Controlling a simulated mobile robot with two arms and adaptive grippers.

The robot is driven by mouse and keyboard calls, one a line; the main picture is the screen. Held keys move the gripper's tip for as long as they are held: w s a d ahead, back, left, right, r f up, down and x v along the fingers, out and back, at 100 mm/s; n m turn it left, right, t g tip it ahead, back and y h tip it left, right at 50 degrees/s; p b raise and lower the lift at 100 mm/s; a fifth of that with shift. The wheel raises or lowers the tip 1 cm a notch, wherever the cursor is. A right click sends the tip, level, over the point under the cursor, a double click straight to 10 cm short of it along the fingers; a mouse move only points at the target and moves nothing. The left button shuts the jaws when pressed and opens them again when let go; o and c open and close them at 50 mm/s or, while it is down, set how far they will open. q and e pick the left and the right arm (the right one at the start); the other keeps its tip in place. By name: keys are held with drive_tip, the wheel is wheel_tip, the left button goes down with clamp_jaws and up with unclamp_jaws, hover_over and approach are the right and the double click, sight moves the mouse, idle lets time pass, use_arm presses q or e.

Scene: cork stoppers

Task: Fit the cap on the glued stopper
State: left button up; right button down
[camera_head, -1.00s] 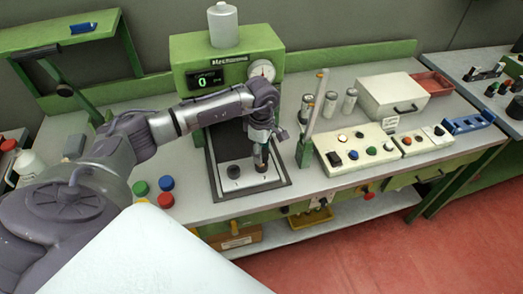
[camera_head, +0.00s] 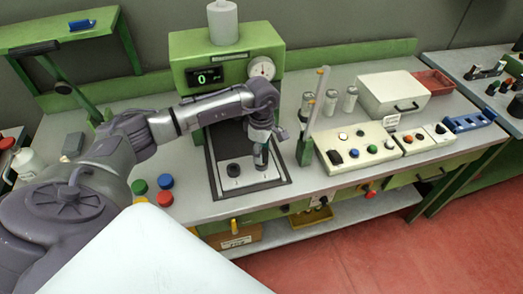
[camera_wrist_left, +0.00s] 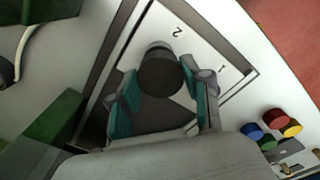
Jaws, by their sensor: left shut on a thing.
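My left gripper (camera_head: 260,148) points down over the pale plate (camera_head: 250,181) of the green machine. In the wrist view its teal fingers (camera_wrist_left: 160,98) are shut on a dark round piece (camera_wrist_left: 162,75). A paler rim shows just behind this piece, close to the number 2. I cannot tell whether the held piece touches what is under it. I cannot tell which piece is the cap and which is the glued stopper. My right gripper is not in view.
Green, blue and red round caps (camera_head: 165,182) lie left of the plate. A green post (camera_head: 306,150) with a tall rod stands close on the right. Beyond it are a button panel (camera_head: 363,146), several grey cylinders (camera_head: 331,102) and a white box (camera_head: 392,92). The dial machine (camera_head: 226,52) stands behind.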

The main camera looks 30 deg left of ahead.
use_arm(q)
drive_tip(key=shift+f+b, duration=0.45)
drive_tip(key=shift+b, duration=0.05)
drive_tip(key=o, duration=0.9)
wheel_tip(320, 180, up, 12)
drive_tip(key=shift+r, duration=0.1)
idle(0.6)
